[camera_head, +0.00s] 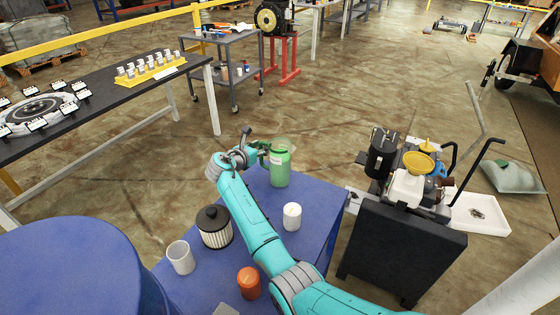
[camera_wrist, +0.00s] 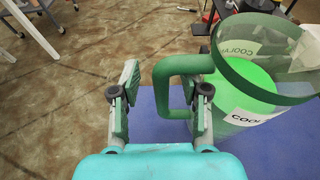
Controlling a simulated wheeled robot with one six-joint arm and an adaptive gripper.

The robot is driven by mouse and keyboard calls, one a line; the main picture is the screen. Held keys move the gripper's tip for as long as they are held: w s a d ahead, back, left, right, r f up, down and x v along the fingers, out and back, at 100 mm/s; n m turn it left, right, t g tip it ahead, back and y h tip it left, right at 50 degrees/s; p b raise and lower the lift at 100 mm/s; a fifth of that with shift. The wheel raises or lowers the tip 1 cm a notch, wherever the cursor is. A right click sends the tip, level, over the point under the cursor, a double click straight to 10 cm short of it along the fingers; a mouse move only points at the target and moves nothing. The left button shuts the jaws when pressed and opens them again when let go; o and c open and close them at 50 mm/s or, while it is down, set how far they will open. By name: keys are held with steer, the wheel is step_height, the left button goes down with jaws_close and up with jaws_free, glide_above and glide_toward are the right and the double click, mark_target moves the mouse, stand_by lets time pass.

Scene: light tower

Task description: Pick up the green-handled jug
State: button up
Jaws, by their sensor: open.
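The green-handled jug (camera_head: 280,168) stands at the far edge of the blue table. It is translucent green with a white label. In the wrist view the jug (camera_wrist: 238,88) fills the right side, with its green handle (camera_wrist: 162,92) turned left toward my gripper. My gripper (camera_wrist: 163,88) is open and empty. The handle's upright bar appears between the two fingers, and the right finger overlaps the handle's opening. I cannot tell whether a finger touches it. In the head view my gripper (camera_head: 257,150) is just left of the jug.
The blue table (camera_head: 325,200) also carries a white container (camera_head: 292,216), a black-capped filter (camera_head: 215,228), a white cup (camera_head: 181,257) and an orange container (camera_head: 249,283). A black stand with machinery (camera_head: 400,240) is to the right. Open floor lies beyond the table.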

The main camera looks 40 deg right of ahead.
steer(key=shift+d, duration=0.1)
jaws_close()
steer(key=shift+r, duration=0.25)
